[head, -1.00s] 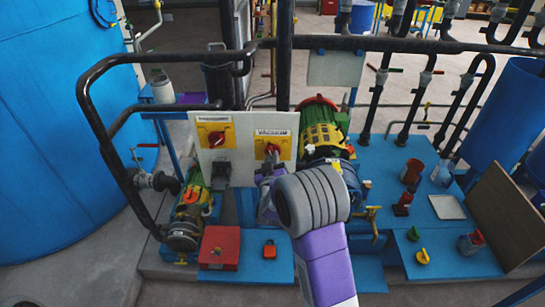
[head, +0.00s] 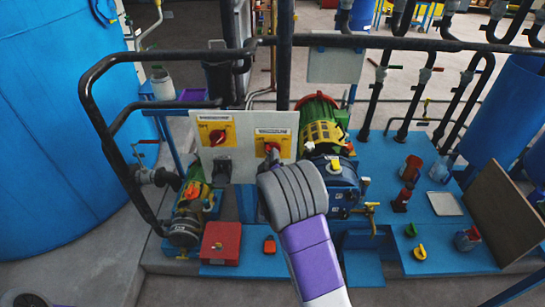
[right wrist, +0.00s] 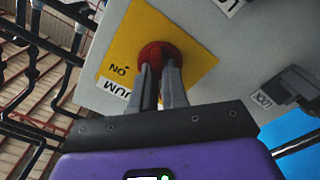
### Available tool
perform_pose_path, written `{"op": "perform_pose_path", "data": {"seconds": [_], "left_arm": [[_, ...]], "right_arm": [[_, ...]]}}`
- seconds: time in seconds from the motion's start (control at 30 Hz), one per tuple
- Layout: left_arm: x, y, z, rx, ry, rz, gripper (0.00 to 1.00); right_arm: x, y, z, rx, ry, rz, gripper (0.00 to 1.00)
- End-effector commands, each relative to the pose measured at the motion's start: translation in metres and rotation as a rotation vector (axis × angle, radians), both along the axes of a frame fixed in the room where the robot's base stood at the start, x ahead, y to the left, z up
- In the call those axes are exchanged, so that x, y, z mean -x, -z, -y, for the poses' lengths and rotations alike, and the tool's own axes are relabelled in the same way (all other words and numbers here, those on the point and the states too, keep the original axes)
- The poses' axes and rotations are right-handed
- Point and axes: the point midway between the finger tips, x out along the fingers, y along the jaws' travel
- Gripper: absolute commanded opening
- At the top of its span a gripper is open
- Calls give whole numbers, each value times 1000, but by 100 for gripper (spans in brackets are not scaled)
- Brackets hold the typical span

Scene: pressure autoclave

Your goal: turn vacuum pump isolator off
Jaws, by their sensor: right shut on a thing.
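The vacuum pump isolator is a red knob (head: 272,147) on a yellow plate (head: 285,140), on the right half of a white panel (head: 246,143). In the right wrist view the red knob (right wrist: 152,50) sits on its yellow plate (right wrist: 120,45), with an ON mark beside it. My right gripper (right wrist: 157,68) is shut on the knob, one finger on each side. In the head view its wrist hides the space below the isolator. The fingers hide part of the knob, so its exact angle is hard to tell.
A second red knob on a yellow plate (head: 216,136) sits left on the same panel. A black rail (head: 110,125) runs around the left and above. The green and yellow pump (head: 322,125) stands close right. A red box (head: 220,243) lies in front.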

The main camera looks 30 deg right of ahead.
Motion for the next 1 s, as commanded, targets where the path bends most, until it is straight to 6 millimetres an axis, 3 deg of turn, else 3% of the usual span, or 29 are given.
{"op": "perform_pose_path", "data": {"seconds": [0.23, 0.27, 0.4, 0.77, 1.0], "left_arm": [[0, 0, 0, 0, 0, 0, 43], [0, 0, 0, 0, 0, 0, 43], [0, 0, 0, 0, 0, 0, 43], [0, 0, 0, 0, 0, 0, 43], [0, 0, 0, 0, 0, 0, 43]], "right_arm": [[0, 1, 0, 4, -1, -3, 0], [0, 1, 0, 4, -1, -3, 16], [0, 0, 0, 2, -1, -2, 38], [4, 0, -3, 0, -1, -1, 38], [33, 0, -21, -2, -3, -2, 38]]}}
